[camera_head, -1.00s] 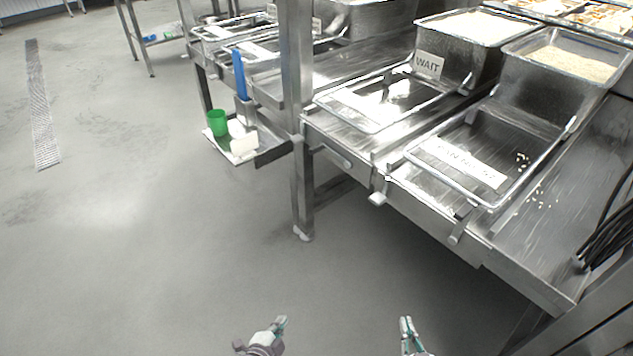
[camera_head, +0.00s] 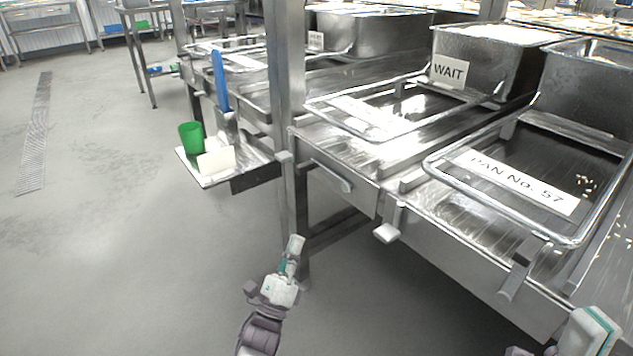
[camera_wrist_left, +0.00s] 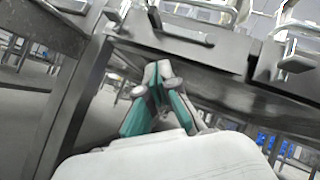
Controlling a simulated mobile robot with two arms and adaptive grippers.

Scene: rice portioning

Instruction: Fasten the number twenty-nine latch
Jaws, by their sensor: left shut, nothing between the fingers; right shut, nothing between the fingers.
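No number twenty-nine can be read on any latch in these frames. Along the bench front are latch-like metal handles: a left one (camera_head: 332,177), a middle one with a pale grip (camera_head: 388,231) and a right one (camera_head: 514,281). My left gripper (camera_head: 295,245) is shut and empty, in front of the bench leg, below and left of the left handle. In the left wrist view its closed fingers (camera_wrist_left: 160,85) point at the bench edge, apart from a dark handle (camera_wrist_left: 180,32). My right gripper (camera_head: 597,322) is shut at the lower right, partly cut off by the frame.
A pan frame labelled PAN No. 57 (camera_head: 520,182) and another frame (camera_head: 365,110) lie on the bench. A WAIT sign (camera_head: 449,71) stands behind. A side shelf (camera_head: 215,180) holds a green cup (camera_head: 191,137). The floor at left is clear.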

